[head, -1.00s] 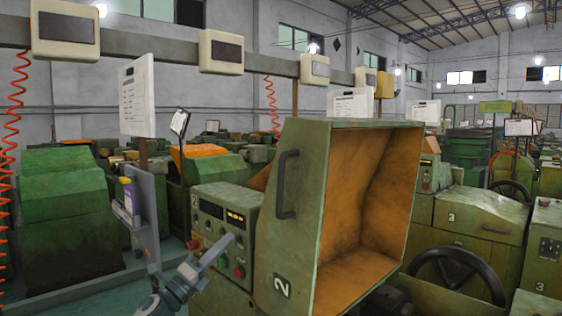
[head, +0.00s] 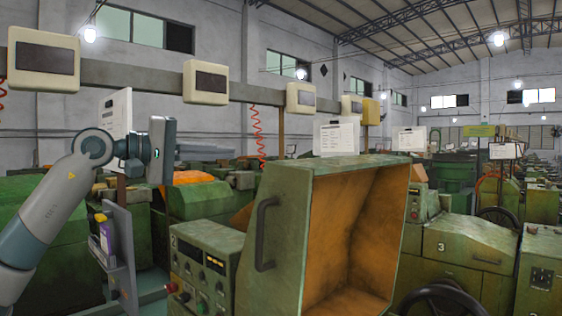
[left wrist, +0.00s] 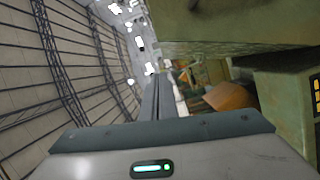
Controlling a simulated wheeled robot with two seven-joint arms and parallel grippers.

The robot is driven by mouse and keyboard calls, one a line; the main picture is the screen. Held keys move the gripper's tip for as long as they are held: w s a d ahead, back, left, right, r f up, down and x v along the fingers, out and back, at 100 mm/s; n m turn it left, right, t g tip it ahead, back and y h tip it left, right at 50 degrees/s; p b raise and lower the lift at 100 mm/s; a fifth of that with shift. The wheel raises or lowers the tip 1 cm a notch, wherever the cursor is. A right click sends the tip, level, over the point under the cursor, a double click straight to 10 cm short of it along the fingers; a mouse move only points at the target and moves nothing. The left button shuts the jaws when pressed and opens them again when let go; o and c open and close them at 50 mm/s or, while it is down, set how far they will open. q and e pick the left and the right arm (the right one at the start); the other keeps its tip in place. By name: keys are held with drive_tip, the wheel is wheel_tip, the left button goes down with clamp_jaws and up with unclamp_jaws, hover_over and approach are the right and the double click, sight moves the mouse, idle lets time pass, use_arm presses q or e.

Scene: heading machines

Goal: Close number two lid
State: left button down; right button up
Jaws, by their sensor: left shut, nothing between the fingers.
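The number two lid (head: 283,225) is a green box-like cover with an orange inside. It stands raised and open on machine number two (head: 203,262), its hollow facing right. A dark handle (head: 264,235) is on its left outer side. My left gripper (head: 204,151) is shut and empty, up and to the left of the lid, apart from it, with its fingers pointing right. In the left wrist view, the shut fingers (left wrist: 158,98) show in the middle, with green machine surfaces to the right. My right gripper is not in view.
A control panel with buttons (head: 200,280) is on the front of machine two. A grey upright panel (head: 117,245) stands left of it. Machine number three (head: 465,250) is to the right, its cover down. White boxes (head: 205,82) hang on a beam behind.

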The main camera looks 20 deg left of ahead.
use_arm(q)
drive_tip(key=shift+s+a+r+m+y, duration=0.15)
drive_tip(key=shift+a+r+m+y, duration=0.1)
drive_tip(key=shift+a+m+y, duration=0.3)
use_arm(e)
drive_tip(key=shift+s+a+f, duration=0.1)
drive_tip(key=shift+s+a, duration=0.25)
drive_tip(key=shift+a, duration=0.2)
